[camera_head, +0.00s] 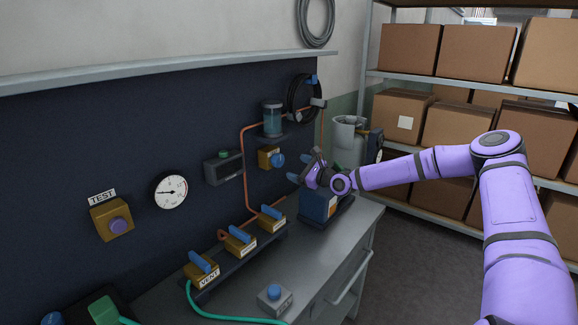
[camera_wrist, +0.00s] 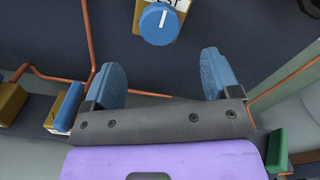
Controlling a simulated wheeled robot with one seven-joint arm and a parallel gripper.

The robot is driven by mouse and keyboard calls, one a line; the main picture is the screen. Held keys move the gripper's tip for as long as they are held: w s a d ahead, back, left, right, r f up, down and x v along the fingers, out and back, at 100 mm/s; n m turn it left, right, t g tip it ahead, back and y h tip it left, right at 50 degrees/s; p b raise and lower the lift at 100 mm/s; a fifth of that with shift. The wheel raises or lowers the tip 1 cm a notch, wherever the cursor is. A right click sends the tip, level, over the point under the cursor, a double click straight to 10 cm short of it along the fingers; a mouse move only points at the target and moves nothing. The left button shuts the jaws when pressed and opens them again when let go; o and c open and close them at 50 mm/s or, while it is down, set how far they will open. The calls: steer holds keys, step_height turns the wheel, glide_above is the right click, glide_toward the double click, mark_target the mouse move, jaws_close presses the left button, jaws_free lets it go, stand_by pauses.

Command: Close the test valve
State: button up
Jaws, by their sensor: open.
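A round blue knob with a white line, on a yellow body with a label ending in "ST", shows at the top of the wrist view (camera_wrist: 158,22); I take it as the test valve. In the head view the blue knob (camera_head: 277,160) is on the dark panel, left of my gripper. My gripper (camera_head: 299,166) is open and empty. In the wrist view its two blue fingers (camera_wrist: 160,65) are spread wide, apart from the knob, which appears beyond and between them. The knob's label is partly cut off.
Blue-lever valves, one marked VENT (camera_head: 203,268), line the bench. A blue container (camera_head: 318,206) stands below my gripper. Shelves of cardboard boxes (camera_head: 462,128) stand right.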

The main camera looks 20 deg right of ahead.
steer(key=shift+v, duration=1)
